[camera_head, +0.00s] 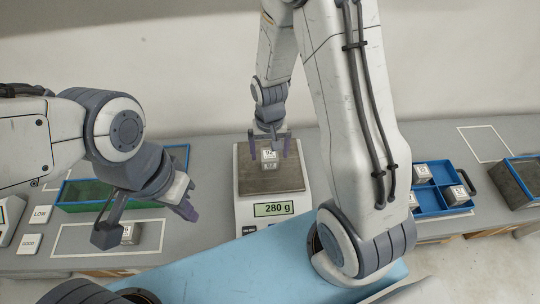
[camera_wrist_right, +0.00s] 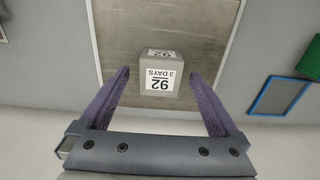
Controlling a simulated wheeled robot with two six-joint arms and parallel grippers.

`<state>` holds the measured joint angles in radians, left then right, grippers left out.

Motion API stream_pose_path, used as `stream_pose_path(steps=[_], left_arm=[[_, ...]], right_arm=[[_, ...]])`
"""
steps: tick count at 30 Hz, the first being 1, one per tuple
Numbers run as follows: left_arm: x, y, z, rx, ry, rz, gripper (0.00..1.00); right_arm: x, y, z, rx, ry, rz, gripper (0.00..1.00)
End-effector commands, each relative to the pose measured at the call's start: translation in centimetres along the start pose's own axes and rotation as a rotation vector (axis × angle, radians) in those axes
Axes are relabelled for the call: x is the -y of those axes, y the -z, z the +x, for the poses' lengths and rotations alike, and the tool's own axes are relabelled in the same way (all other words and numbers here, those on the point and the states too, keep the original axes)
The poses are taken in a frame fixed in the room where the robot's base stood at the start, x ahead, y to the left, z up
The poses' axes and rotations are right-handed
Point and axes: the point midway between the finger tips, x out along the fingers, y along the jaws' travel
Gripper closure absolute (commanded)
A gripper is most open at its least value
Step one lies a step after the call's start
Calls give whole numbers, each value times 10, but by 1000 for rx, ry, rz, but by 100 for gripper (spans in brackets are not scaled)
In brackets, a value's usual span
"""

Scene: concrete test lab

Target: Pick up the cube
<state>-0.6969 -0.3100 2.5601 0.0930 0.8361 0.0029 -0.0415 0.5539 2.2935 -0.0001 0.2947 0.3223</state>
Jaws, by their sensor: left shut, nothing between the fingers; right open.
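A small grey cube (camera_head: 269,158) with white labels sits on the metal plate of a scale (camera_head: 286,181) in the head view. The scale's display reads 280 g. In the right wrist view the cube (camera_wrist_right: 160,74) shows labels reading "92" and "3 DAYS". My right gripper (camera_head: 269,143) is open over the scale, with its fingers (camera_wrist_right: 164,84) on either side of the cube and a gap to each. I cannot tell whether the fingertips reach the plate. My left gripper (camera_head: 187,208) is shut and empty over the left of the bench.
Another cube (camera_head: 131,233) lies in a white outline below my left gripper. A green-floored bin (camera_head: 82,194) stands at the left, near "LOW" and "GOOD" signs (camera_head: 40,214). A blue divided tray (camera_head: 456,176) with several cubes and a grey bin (camera_head: 524,177) stand at the right.

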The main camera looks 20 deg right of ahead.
Motion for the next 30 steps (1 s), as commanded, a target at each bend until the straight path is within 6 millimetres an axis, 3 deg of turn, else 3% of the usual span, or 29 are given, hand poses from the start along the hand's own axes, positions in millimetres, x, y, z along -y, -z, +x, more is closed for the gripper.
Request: stream_pose_path(steps=[5, 13, 18, 21, 30], left_arm=[[0, 0, -4, 0, 0, 0, 100], [0, 0, -3, 0, 0, 1, 100], [0, 0, -3, 0, 0, 1, 100], [0, 0, -3, 0, 0, 0, 100], [0, 0, -3, 0, 0, 0, 100]], right_arm=[[0, 0, 16, 1, 0, -1, 3], [0, 0, 18, 0, 0, -1, 3], [0, 0, 18, 0, 0, -1, 68], [0, 0, 18, 0, 0, -1, 100], [0, 0, 17, -2, 1, -1, 100]])
